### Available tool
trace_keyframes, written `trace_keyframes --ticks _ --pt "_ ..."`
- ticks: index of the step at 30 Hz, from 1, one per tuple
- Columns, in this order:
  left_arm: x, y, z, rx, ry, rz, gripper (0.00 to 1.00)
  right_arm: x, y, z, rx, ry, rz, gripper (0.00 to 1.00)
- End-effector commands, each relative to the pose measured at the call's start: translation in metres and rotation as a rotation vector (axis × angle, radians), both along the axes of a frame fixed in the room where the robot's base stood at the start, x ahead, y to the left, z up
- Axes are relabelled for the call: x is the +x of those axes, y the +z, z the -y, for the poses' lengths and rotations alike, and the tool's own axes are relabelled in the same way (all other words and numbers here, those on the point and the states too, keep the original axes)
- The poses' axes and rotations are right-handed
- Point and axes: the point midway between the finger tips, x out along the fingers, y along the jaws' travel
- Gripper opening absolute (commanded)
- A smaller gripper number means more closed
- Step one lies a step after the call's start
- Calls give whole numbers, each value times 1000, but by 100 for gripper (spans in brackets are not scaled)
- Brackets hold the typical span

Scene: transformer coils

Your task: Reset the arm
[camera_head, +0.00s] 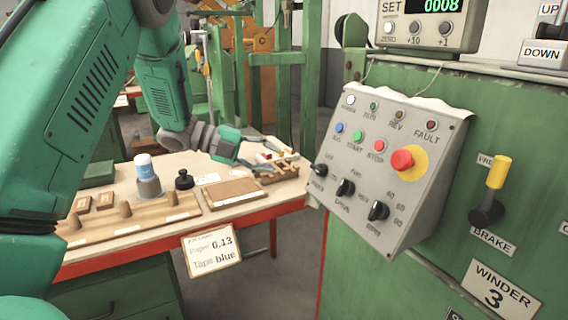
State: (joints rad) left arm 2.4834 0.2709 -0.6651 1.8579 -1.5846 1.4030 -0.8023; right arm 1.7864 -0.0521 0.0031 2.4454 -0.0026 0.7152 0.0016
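My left arm (85,85) comes in from the left and bends down over the workbench (290,190). My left gripper (255,152) is at its end, over the back right part of the bench, pointing right. Its fingers look spread apart, with nothing seen held between them. Small tools and parts lie just beyond it and partly behind it. My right gripper is not in view.
A grey control panel (340,135) with buttons, knobs and a red stop button (402,160) stands at the right on the green winder. A yellow brake handle (498,172) sticks out there. A white-capped container (143,167) and a black bottle (184,180) stand on the bench.

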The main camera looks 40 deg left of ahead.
Motion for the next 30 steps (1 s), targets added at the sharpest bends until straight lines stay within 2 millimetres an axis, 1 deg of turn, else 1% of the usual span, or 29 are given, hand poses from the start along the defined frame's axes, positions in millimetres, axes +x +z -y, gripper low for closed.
trace_keyframes --ticks 17,20,23,25,26,27,28,29,30 --pt "-2 0 -3 -2 0 -1 30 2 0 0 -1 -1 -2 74" --pt "1 -7 2 -18 18 -18 30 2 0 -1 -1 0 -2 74" --pt "11 -33 19 -86 106 -95 30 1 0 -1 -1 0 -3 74" --pt "17 -68 38 -166 222 -198 30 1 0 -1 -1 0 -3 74" --pt "18 -87 47 -206 285 -254 30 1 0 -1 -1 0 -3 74" --pt "16 -115 59 -263 377 -340 30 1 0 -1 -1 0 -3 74" --pt "12 -136 68 -302 448 -406 30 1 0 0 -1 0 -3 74" --pt "6 -158 76 -338 520 -471 30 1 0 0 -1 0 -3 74" --pt "-5 -185 86 -382 617 -558 30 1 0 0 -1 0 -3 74"
